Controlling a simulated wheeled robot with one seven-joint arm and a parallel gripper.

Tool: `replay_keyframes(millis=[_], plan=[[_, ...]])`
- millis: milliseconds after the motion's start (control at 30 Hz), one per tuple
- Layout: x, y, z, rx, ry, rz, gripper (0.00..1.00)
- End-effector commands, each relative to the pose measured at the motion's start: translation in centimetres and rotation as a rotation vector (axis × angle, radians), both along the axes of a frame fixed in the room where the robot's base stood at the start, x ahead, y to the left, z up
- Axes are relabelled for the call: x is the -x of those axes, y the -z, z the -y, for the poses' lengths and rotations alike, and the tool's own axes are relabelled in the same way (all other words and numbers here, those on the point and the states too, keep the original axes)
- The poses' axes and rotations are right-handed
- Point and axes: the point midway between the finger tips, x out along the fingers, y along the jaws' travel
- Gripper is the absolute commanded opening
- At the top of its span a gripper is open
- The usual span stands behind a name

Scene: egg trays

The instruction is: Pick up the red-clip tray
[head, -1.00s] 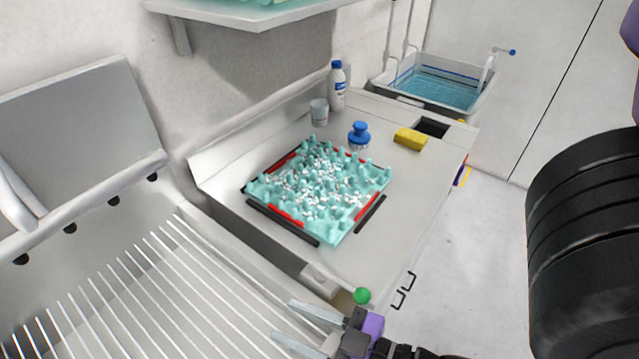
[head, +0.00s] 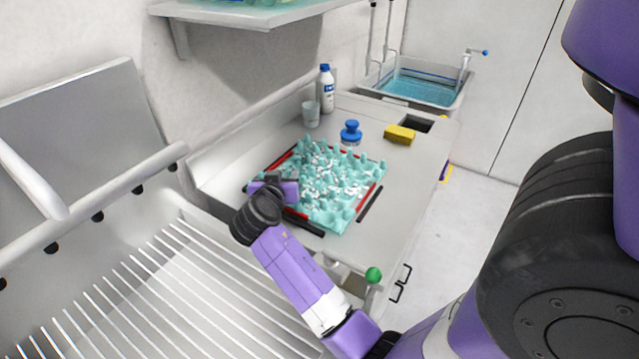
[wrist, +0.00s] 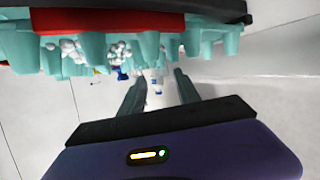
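The teal egg tray (head: 328,220) lies on the grey counter, with upright pegs and small white pieces over it. Red clips (head: 368,197) run along its edges. My gripper is at the tray's near left side in the head view, where my wrist hides its fingers and part of the tray. In the wrist view my gripper (wrist: 157,86) has its two fingers apart, with nothing clearly held between them. The tray's pegs (wrist: 95,48) and a red clip (wrist: 105,22) fill the top of that view, close to the fingers.
Black strips (head: 369,204) lie beside the tray. Behind it stand a blue-topped container (head: 350,133), a cup (head: 311,114), a white bottle (head: 327,90) and a yellow sponge (head: 399,134). A ribbed drainboard (head: 170,290) is at the near left. A sink (head: 418,88) is at the back.

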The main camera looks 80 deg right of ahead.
Motion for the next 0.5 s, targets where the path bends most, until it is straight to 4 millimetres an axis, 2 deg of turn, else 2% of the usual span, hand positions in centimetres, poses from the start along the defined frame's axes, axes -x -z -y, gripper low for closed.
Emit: replay_keyframes(millis=[67, 200, 367, 500], plan=[[2.3, -0.2, 1.3, -0.018, 0.163, 0.022, 0.39], [5.6, 0.1, 1.4, -0.033, 0.367, 0.062, 0.39], [7.4, 0.6, 1.2, -0.037, 0.463, 0.092, 0.39], [8.0, 1.1, 2.4, -0.039, 0.473, 0.096, 0.39]])
